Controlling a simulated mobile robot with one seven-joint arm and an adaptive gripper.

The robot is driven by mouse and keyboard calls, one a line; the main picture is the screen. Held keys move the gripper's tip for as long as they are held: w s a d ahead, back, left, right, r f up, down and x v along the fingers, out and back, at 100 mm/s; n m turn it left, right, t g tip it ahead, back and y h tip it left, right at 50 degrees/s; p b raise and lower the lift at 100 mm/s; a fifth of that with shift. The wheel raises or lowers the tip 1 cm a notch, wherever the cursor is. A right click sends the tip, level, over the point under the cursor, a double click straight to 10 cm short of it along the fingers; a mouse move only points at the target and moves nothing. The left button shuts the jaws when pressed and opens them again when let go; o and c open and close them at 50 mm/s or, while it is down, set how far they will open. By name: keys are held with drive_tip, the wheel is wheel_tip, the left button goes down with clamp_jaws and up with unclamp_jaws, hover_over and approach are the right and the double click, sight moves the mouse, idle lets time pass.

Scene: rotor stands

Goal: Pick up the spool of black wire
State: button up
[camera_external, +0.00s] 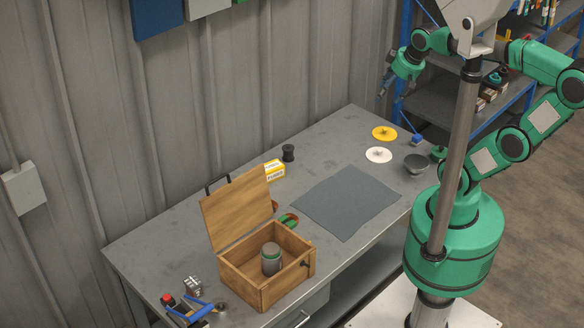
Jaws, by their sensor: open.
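The spool of black wire (288,153) stands upright on the workbench (163,243), near its wall-side edge and behind a small yellow-and-white box. My gripper (383,93) is open and empty. It is raised at the far right end of the bench, well apart from the spool. Its fingers look small and dark from here.
The yellow-and-white box (274,171) is close to the spool. A flat grey mat (345,202) lies right. Yellow (384,133) and white (378,155) discs lie beyond.

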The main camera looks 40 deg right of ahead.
drive_tip(key=w+f+n+g+b, duration=0.1)
drive_tip(key=w+f, duration=0.1)
drive_tip(key=w, duration=1.4)
drive_tip(key=n+g+b, duration=0.3)
drive_tip(key=n+g, duration=0.1)
hover_over(289, 148)
wheel_tip(289, 148, down, 38)
drive_tip(key=shift+s+f, duration=0.1)
drive_tip(key=shift+f+b, duration=0.9)
drive_tip(key=shift+f, duration=3.35)
